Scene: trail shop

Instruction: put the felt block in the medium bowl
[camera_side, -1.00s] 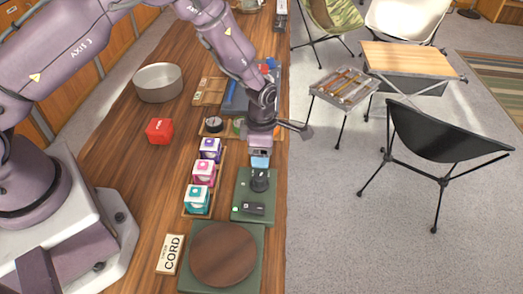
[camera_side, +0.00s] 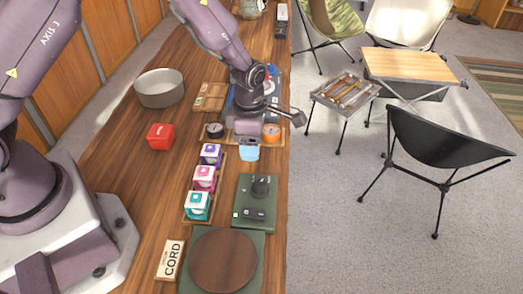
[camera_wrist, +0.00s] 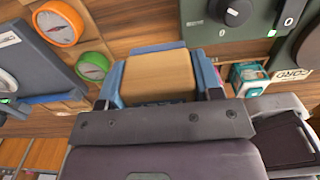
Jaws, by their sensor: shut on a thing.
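My gripper (camera_side: 249,154), with light-blue fingers, is above the counter near the compasses. In the wrist view, my gripper (camera_wrist: 160,85) is shut on a plain tan block, which looks like the felt block (camera_wrist: 157,74). In the side view the fingers hide the block. A round grey bowl (camera_side: 160,100), taken as the medium bowl, stands at the left back of the counter, up and left of my gripper. Its visible inside looks empty. It is not seen in the wrist view.
A red cube (camera_side: 160,137) stands in front of the bowl. Several boxed cubes (camera_side: 204,179) sit on a wooden tray. Compasses, including an orange one (camera_side: 271,134), lie near my gripper. A green scale (camera_side: 223,260) is at the front. Bare wood surrounds the red cube.

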